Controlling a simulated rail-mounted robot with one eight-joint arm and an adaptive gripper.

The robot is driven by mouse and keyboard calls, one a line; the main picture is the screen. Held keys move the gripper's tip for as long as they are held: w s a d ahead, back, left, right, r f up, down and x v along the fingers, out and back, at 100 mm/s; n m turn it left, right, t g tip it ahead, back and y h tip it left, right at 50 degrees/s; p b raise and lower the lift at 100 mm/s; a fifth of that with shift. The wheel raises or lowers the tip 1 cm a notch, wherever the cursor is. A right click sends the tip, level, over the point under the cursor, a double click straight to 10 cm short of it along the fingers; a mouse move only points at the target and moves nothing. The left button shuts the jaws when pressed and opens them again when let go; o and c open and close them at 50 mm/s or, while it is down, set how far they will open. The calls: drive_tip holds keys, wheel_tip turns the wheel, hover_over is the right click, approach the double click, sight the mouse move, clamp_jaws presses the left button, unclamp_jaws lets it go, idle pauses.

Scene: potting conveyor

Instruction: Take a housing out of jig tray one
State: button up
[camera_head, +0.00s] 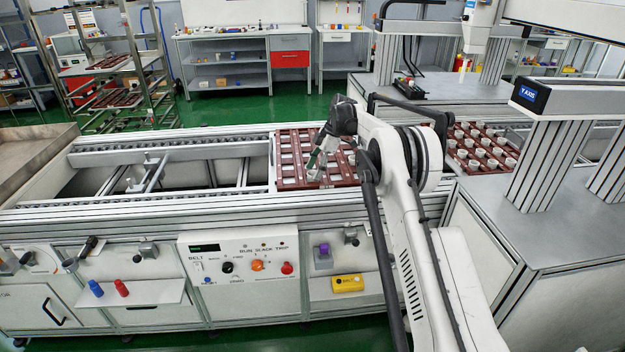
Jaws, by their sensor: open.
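A red-brown jig tray (280,165) lies on the conveyor at the middle of the view, with pale openings in rows. My gripper (314,172) hangs low over this tray, pointing down, open. My arm covers the tray's right part, and the contents there are hidden. A second red-brown tray (462,168) lies further right on the conveyor, with rows of white round housings (480,152) standing in it. I see no label telling which tray is tray one. Whether a housing stands between my fingertips is too small to tell.
The conveyor left of the middle tray is an open frame with rails (215,172) and a cross stop (150,178). A grey gantry (540,165) stands at the right beside the second tray. A control panel (240,262) with buttons is on the conveyor's front.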

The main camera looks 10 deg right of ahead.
drive_tip(key=shift+a+f, duration=0.2)
drive_tip(key=shift+f, duration=0.35)
drive_tip(key=shift+c, duration=0.4)
drive_tip(key=c, duration=0.8)
drive_tip(key=shift+r, duration=0.1)
drive_tip(key=shift+c, duration=0.2)
